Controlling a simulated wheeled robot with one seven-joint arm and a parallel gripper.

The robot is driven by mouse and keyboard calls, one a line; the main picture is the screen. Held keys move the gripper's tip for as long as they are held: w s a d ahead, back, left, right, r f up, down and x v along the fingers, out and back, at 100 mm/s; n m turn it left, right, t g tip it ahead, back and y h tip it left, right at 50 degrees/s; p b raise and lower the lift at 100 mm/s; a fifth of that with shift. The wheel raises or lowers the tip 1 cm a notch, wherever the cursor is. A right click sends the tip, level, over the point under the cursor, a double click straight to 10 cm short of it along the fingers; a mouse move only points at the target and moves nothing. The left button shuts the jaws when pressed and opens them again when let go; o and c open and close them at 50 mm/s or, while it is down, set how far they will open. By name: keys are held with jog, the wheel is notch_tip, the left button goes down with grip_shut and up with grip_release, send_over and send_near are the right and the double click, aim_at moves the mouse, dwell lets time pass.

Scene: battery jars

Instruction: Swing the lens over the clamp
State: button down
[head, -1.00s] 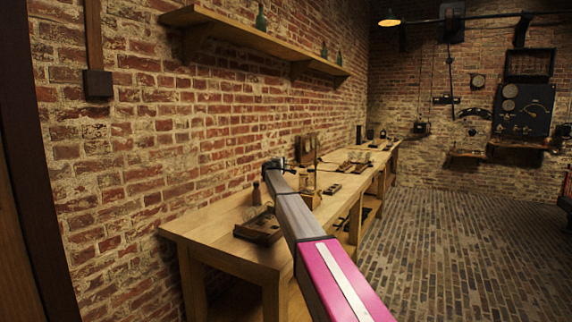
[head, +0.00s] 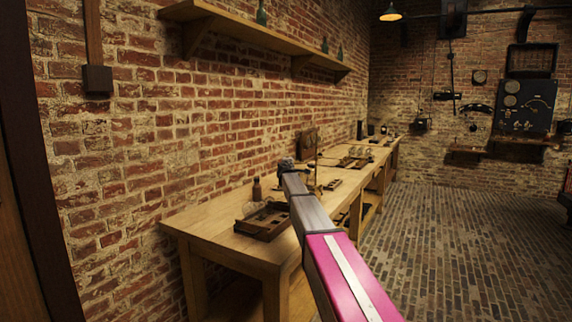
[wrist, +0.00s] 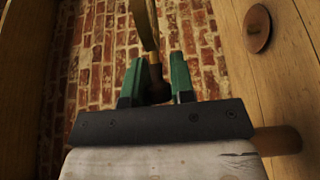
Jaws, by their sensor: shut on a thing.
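My gripper (wrist: 158,85), with green fingers, is shut on a small brown, brass-like piece (wrist: 156,72) in the wrist view. A curved brass-coloured strip (wrist: 146,25) rises above that piece; it may be the lens rim or arm seen edge-on, but I cannot tell. In the head view my gripper (head: 286,164) is small and dark at the arm's far end, above the wooden bench (head: 195,222). A thin upright post (head: 316,165) stands just right of it. I cannot make out the clamp in either view.
A dark wooden tray (head: 262,222) lies on the near bench, with a brown bottle (head: 256,190) behind it. A wooden case (head: 306,143) stands by the brick wall. In the wrist view a copper-coloured disc (wrist: 257,28) lies on wood at right. Open floor (head: 450,240) is right of the bench.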

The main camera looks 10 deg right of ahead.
jog(key=s+d, duration=0.4)
jog(key=s, duration=0.2)
jog(key=shift+s+d, duration=0.15)
jog(key=shift+s, duration=0.05)
dwell(0.4)
jog(key=c, duration=1)
grip_release()
jog(key=v, duration=1)
jog(key=shift+s, duration=0.35)
